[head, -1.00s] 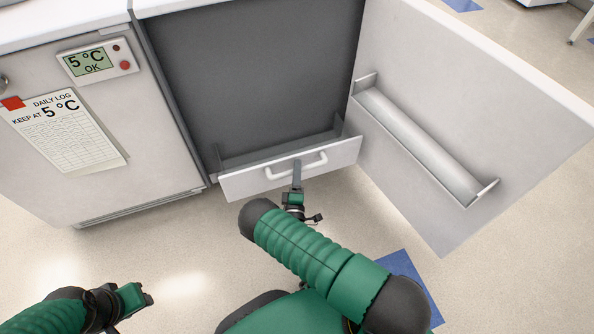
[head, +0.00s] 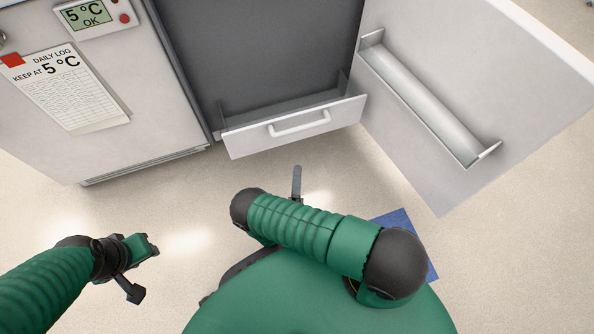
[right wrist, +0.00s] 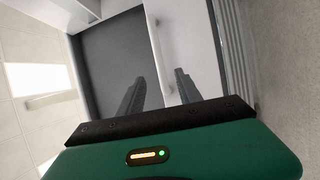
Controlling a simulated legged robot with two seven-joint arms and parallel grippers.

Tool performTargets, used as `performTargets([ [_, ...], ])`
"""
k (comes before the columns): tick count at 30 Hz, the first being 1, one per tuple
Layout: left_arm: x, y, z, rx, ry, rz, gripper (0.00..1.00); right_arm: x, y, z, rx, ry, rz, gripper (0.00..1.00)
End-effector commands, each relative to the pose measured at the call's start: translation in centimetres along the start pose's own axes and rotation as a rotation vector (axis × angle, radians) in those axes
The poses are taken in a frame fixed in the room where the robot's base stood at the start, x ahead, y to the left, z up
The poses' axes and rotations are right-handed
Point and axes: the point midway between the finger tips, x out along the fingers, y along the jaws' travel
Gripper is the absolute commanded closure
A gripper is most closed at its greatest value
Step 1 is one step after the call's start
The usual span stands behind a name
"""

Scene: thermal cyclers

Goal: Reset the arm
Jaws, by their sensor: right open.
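My right gripper (head: 297,181) is out in front of the open cabinet, apart from the white drawer handle (head: 300,124) and nearer to me. In the right wrist view its two fingers (right wrist: 160,90) stand apart with nothing held between them. The rest of this gripper is hidden behind my green forearm in the head view. My left gripper (head: 149,246) is at the lower left over bare floor. It is seen from above, and its finger gap is not clear.
The low drawer (head: 250,138) sticks out of the dark cabinet interior (head: 270,50). The cabinet door (head: 520,95) stands open to the right, with a shelf bin (head: 425,105) inside. A closed unit (head: 165,110) with a log sheet (head: 75,92) stands left. Floor between is clear.

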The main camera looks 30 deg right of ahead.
Motion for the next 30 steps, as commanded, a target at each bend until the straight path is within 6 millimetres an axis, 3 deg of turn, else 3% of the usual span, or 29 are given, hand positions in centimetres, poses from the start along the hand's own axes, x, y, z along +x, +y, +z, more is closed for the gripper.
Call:
performTargets([
  [7, 0.0, 0.0, 0.0, 0.0, 0.0, 0.0, 0.64, 0.2, 0.0, -0.1, 0.005, -0.001, -0.004, 0.59],
  [10, -0.3, 0.0, -0.1, 0.0, 0.0, 0.0, 0.64, 1.6, 0.0, -1.4, 0.081, -0.022, -0.066, 0.59],
  [14, -1.0, 0.0, -0.2, 0.0, 0.0, 0.0, 0.64, 5.6, 0.4, -5.8, 0.339, -0.084, -0.294, 0.59],
  [17, -1.5, 0.0, -0.4, 0.0, 0.0, 0.0, 0.64, 8.0, 1.8, -9.8, 0.56, -0.137, -0.522, 0.59],
  [20, -2.0, 0.0, -0.5, 0.0, 0.0, 0.0, 0.64, 8.8, 4.4, -12.9, 0.726, -0.181, -0.726, 0.59],
  [24, -2.8, 0.0, -0.7, 0.0, 0.0, 0.0, 0.64, 8.1, 10.7, -15.1, 0.892, -0.26, -1.018, 0.59],
  [26, -3.1, 0.0, -0.7, 0.0, 0.0, 0.0, 0.64, 7.0, 13.7, -14.9, 0.926, -0.302, -1.128, 0.59],
  [30, -3.6, 0.0, -0.8, 0.0, 0.0, 0.0, 0.64, 3.6, 19.5, -12.3, 0.928, -0.409, -1.312, 0.59],
])
